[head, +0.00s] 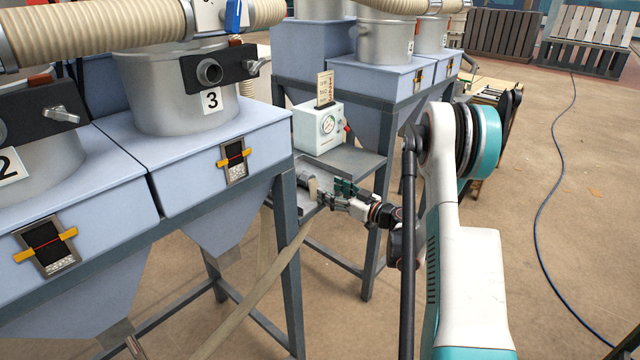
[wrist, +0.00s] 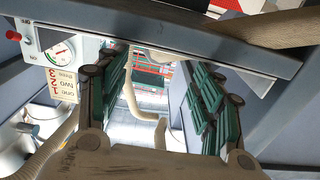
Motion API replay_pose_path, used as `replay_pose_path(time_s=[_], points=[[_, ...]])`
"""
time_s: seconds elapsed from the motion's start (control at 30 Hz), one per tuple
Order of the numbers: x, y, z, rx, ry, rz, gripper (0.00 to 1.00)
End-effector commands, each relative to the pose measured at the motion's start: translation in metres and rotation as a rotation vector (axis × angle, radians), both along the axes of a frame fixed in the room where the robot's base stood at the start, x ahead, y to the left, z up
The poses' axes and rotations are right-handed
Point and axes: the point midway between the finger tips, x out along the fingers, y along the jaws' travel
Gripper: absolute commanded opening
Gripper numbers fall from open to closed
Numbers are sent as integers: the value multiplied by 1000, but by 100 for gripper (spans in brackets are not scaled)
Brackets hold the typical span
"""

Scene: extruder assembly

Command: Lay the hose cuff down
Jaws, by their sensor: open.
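In the head view my gripper (head: 335,190) is open, with green-padded fingers pointing left at the low grey shelf between the machine stands. A small grey cylindrical piece with a beige part, seemingly the hose cuff (head: 303,181), lies at the shelf's left side just beyond the fingertips. It is small and partly hidden, so I cannot tell whether the fingers touch it. A beige hose (head: 250,291) slants down from below the shelf. In the wrist view the fingers (wrist: 160,85) stand wide apart with nothing clearly held between them. The cuff is not clearly visible there.
A white gauge box (head: 319,128) with a sign stands on the upper shelf (head: 353,163), close above my gripper. Blue hopper 3 (head: 215,172) and its frame leg stand at the left. A grey beam (wrist: 170,47) crosses the wrist view. Open floor lies at the right.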

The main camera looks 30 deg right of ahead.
Motion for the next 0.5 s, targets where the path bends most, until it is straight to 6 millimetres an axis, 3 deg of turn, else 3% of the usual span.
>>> replay_pose_path(time_s=[0.2,0.5], points=[[-23,-9,0,0,0,-1,61],[-28,-10,0,0,0,1,61]])
